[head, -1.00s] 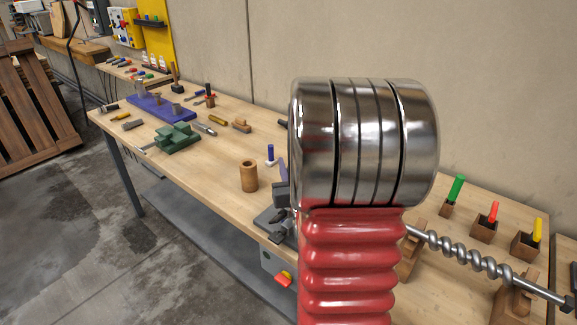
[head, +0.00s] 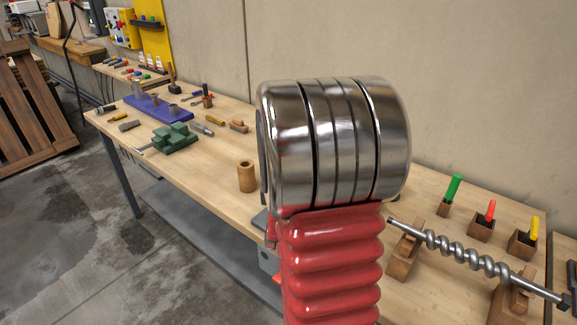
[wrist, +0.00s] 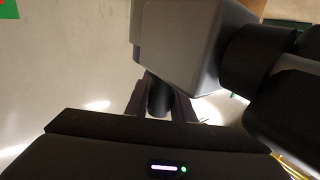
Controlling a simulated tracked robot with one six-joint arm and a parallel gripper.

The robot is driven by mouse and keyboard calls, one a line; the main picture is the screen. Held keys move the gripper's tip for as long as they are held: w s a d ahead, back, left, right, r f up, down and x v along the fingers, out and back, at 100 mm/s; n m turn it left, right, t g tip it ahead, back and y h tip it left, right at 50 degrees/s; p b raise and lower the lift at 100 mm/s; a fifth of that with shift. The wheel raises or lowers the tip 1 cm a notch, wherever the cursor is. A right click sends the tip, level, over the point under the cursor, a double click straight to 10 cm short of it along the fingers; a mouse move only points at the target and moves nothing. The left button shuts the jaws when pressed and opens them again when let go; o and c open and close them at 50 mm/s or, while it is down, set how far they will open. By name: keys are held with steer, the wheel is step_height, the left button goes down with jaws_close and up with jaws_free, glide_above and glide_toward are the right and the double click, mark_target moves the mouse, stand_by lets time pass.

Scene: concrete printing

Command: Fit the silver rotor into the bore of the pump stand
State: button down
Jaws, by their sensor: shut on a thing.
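A silver spiral rod (head: 470,257), which looks like a rotor, lies across wooden cradles at the right of the bench in the head view. Its black end points to the lower right, and my gripper is apart from it. In the wrist view my gripper (wrist: 160,108) is shut on a dark round thing (wrist: 160,96). It is in shadow, and I cannot tell what it is. A large grey block-like body (wrist: 180,45) is close above the fingers. In the head view my arm hides the gripper. I cannot make out the pump stand or its bore.
On the bench (head: 215,165) stand a wooden cylinder (head: 246,176), a green vise-like block (head: 175,138) and a blue rack (head: 158,107). Green (head: 453,188), red (head: 490,211) and yellow (head: 534,228) handles stand in wooden blocks at right. A wall is behind.

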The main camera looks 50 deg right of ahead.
steer(key=shift+s+d+f+g, duration=0.1)
steer(key=shift+s+d+g, duration=0.05)
steer(key=shift+g, duration=0.15)
steer(key=c, duration=1.5)
jaws_free()
steer(key=shift+o, duration=0.2)
steer(key=shift+n+t+y, duration=0.3)
steer(key=shift+n+t, duration=0.1)
steer(key=shift+t, duration=0.2)
steer(key=n+t+y, duration=0.2)
steer(key=y, duration=0.1)
steer(key=w+a+n+t+y, duration=0.1)
steer(key=n+t+y, duration=0.1)
steer(key=shift+a, duration=0.1)
steer(key=shift+w+n+y, duration=0.1)
steer(key=shift+n+y, duration=0.2)
steer(key=shift+y, duration=0.1)
steer(key=n+y, duration=0.1)
steer(key=y, duration=0.1)
steer(key=a+n+t+y, duration=0.1)
steer(key=n+y, duration=0.2)
steer(key=y, duration=0.2)
steer(key=shift+w+a+t, duration=0.2)
steer(key=shift+a+t, duration=0.1)
steer(key=shift+t, duration=0.1)
